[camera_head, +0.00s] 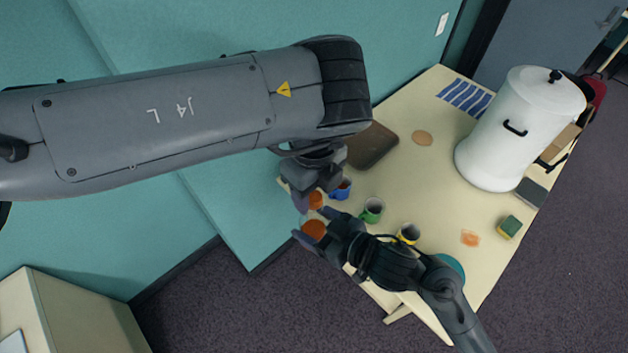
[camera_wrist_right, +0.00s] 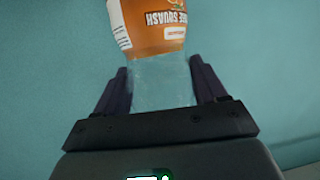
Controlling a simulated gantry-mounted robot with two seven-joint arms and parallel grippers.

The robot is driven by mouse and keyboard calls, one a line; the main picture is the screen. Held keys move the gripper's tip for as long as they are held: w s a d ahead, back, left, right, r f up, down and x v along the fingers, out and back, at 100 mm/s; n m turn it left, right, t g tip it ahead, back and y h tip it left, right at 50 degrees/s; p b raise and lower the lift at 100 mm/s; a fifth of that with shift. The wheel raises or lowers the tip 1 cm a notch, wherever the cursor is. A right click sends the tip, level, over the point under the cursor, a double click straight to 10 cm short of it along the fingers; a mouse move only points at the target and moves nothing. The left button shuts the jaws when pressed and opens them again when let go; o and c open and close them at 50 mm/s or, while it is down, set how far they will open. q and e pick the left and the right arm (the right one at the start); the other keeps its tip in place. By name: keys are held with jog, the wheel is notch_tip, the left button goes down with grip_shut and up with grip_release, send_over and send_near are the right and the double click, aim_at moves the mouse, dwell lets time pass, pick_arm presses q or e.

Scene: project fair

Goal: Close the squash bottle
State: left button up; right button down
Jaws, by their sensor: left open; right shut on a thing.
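The squash bottle (camera_wrist_right: 150,28) has an orange label and a clear lower part. In the right wrist view it is between the two dark fingers, and its top is out of the picture. In the head view my right gripper (camera_head: 309,222) is shut on the bottle (camera_head: 314,231) off the table's left corner. My left gripper (camera_head: 316,196) is open, close to the bottle and just above my right fingers in the picture. An orange patch (camera_head: 315,200) shows at its fingers; I cannot tell whether it is the cap or the bottle. No separate cap is clearly visible.
Blue (camera_head: 341,190), green (camera_head: 372,210) and yellow (camera_head: 408,234) mugs stand close by on the table (camera_head: 437,186). A brown board (camera_head: 371,147) lies behind my left wrist. A white urn (camera_head: 520,125) and a sponge (camera_head: 510,227) are at right. Teal panels stand at left.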

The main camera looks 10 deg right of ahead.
pick_arm(q)
grip_shut()
jog(key=shift+o, duration=0.7)
grip_release()
notch_tip(320, 180, up, 12)
dwell(0.5)
dwell(0.4)
